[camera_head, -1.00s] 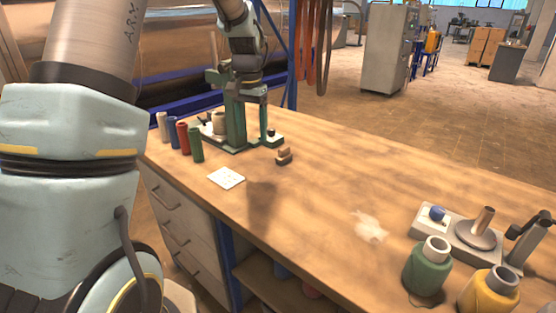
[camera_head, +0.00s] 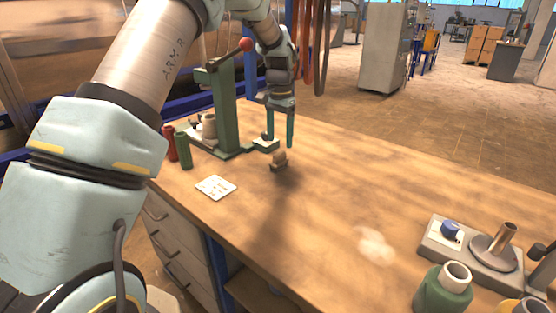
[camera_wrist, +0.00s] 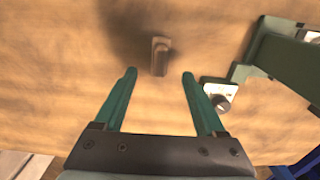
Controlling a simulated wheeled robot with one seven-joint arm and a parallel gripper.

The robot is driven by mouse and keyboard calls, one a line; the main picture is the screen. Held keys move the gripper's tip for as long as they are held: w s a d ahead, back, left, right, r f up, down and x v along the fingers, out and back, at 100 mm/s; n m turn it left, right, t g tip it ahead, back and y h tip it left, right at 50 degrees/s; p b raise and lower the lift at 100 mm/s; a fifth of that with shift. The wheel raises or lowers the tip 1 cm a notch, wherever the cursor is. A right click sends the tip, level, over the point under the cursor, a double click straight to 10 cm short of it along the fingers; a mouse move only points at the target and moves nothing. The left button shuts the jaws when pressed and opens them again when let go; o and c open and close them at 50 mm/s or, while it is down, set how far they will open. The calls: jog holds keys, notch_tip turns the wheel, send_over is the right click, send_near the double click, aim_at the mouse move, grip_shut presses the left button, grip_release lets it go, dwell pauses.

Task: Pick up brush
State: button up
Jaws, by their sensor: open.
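The brush (camera_head: 279,161) is a small brown block-like piece lying on the wooden bench, just right of the green press. In the wrist view the brush (camera_wrist: 160,55) lies beyond the fingertips, nearly centred between them. My gripper (camera_head: 280,138) is open and empty, pointing down above the bench near the brush. In the wrist view my gripper (camera_wrist: 158,75) has its two green fingers spread apart, with bare bench between them. The fingers do not appear to touch the brush, and its bristles cannot be made out.
The green press (camera_head: 226,115) with a red-knobbed lever stands close left of my gripper. A white card (camera_head: 216,187) lies in front. Red and green spools (camera_head: 183,151) stand at left. A green jar (camera_head: 442,290) and a grey fixture (camera_head: 470,245) are at right. The middle bench is clear.

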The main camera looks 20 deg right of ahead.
aim_at(280, 152)
jog(key=shift+f+p, duration=0.85)
jog(key=shift+f, duration=2.75)
jog(key=shift+c, duration=0.4)
grip_shut()
